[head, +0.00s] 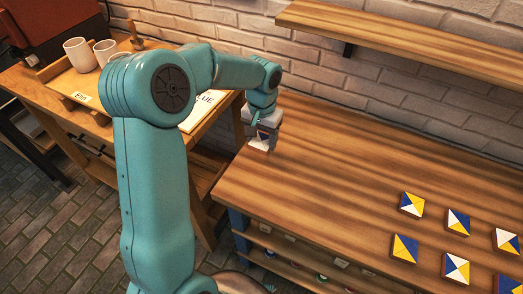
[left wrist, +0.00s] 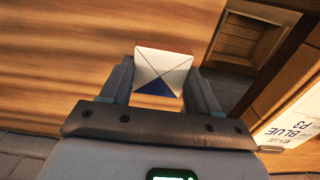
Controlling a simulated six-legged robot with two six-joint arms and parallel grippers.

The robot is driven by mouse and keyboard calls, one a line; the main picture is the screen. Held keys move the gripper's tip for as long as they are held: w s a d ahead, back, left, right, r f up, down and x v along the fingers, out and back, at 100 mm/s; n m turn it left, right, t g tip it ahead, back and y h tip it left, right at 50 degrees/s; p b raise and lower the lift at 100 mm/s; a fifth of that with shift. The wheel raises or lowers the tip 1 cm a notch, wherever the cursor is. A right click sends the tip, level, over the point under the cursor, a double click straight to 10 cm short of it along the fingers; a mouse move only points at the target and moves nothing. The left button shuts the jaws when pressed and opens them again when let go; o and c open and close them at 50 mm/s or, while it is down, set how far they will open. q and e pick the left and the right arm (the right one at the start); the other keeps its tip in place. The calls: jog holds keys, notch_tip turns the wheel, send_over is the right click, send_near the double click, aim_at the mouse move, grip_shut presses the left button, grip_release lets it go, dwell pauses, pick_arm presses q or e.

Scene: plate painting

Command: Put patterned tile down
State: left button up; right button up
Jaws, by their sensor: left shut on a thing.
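My left gripper (head: 262,127) is at the left end of the wooden worktable (head: 310,160), with its jaws pointing down. It is shut on a patterned tile (head: 262,139), which shows triangles of white and dark blue. In the left wrist view the tile (left wrist: 164,70) sits between the two fingers of the gripper (left wrist: 162,88). I cannot tell whether the tile touches the table top. My right gripper is not in view.
Several blue, yellow and white tiles (head: 411,204) lie spaced apart at the table's right. The table between them and my gripper is clear. A wooden shelf (head: 400,42) hangs on the brick wall. A side table at left holds white cups (head: 78,54) and a printed card (left wrist: 292,130).

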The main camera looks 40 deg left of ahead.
aim_at(261, 157)
pick_arm(q)
notch_tip(261, 157, down, 6)
jog(key=shift+r, duration=0.2)
jog(key=shift+r, duration=0.1)
jog(key=o, duration=1.1)
jog(key=shift+f, duration=0.2)
jog(key=shift+o, duration=0.2)
